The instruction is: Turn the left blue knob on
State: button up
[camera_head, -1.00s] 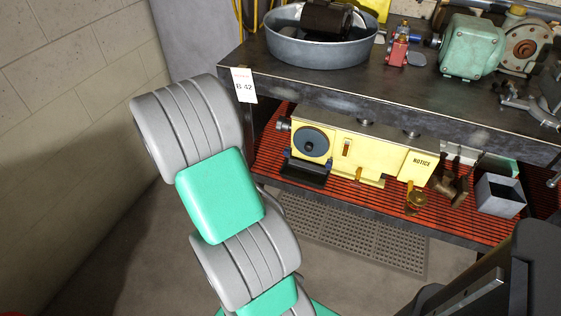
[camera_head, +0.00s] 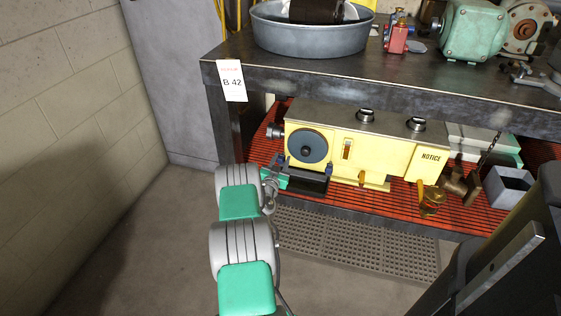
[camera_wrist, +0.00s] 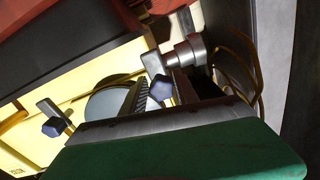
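The yellow machine (camera_head: 362,150) stands on the lower shelf, with a round blue-grey dial (camera_head: 308,146) at its left end. Two small blue knobs sit low around the dial. The left blue knob (camera_head: 275,161) is at the machine's left corner, and the right blue knob (camera_head: 328,168) is right of the dial. In the wrist view the left knob (camera_wrist: 162,88), on a grey lever, appears between my gripper's fingers; contact cannot be told. The right knob (camera_wrist: 55,127) is off to the side. My gripper (camera_wrist: 165,92) looks open, at the machine's left end.
The bench top (camera_head: 400,85) overhangs the machine and carries a grey basin (camera_head: 312,38). A grey spindle (camera_wrist: 187,52) juts from the machine's end near my gripper. A grey box (camera_head: 508,187) stands right on the red shelf. Floor at left is clear.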

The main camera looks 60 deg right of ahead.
jog(key=shift+w+d, duration=0.1)
jog(key=shift+d, duration=0.25)
jog(key=shift+c, duration=0.3)
grip_shut()
